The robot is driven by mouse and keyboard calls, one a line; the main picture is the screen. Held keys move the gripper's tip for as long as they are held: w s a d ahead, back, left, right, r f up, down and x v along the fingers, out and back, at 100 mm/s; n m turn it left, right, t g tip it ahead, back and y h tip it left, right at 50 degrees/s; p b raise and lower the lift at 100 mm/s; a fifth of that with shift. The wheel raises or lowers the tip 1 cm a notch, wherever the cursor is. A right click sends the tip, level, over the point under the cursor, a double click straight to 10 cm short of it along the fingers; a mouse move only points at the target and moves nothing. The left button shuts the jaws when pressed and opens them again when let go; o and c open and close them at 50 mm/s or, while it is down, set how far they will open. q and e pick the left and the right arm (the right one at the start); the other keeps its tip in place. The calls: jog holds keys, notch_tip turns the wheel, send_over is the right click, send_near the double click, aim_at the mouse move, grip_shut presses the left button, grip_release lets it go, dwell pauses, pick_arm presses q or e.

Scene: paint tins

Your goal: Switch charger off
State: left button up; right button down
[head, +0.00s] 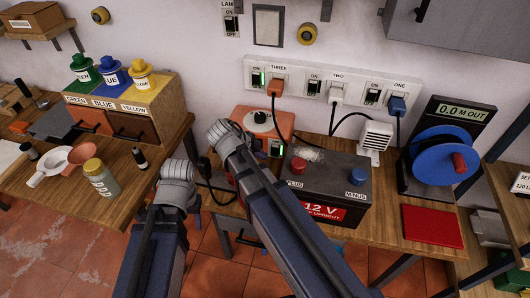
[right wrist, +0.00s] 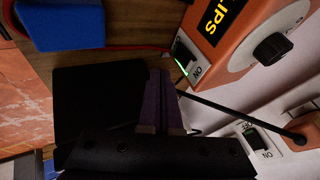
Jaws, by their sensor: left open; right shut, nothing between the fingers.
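The orange charger (head: 285,121) with a dark dial stands at the back of the bench, left of the battery. Its rocker switch (head: 276,149) shows a green light and faces the front. The right wrist view shows the charger (right wrist: 232,28) up close, with the switch (right wrist: 185,56) marked ON and lit green. My right gripper (right wrist: 160,73) is shut and empty, just short of the switch and apart from it in that view. In the head view my right arm hides its fingers. My left gripper (head: 176,183) is open, left of the charger at the bench's front; its fingers are hard to make out.
The 12 V battery (head: 322,180) stands right of the charger. A wall socket strip (head: 328,84) carries switches and plugs; the orange plug (head: 275,87) sits under THREE. A blue reel (head: 445,158) and red mat (head: 431,227) are at right. Paint tins (head: 112,72) stand at left.

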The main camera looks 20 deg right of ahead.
jog(key=p+v, duration=0.4)
jog(key=v, duration=0.2)
jog(key=shift+w, duration=0.1)
jog(key=shift+f+g+b, duration=0.3)
jog(key=shift+f+b, duration=0.2)
jog(key=shift+f, duration=0.2)
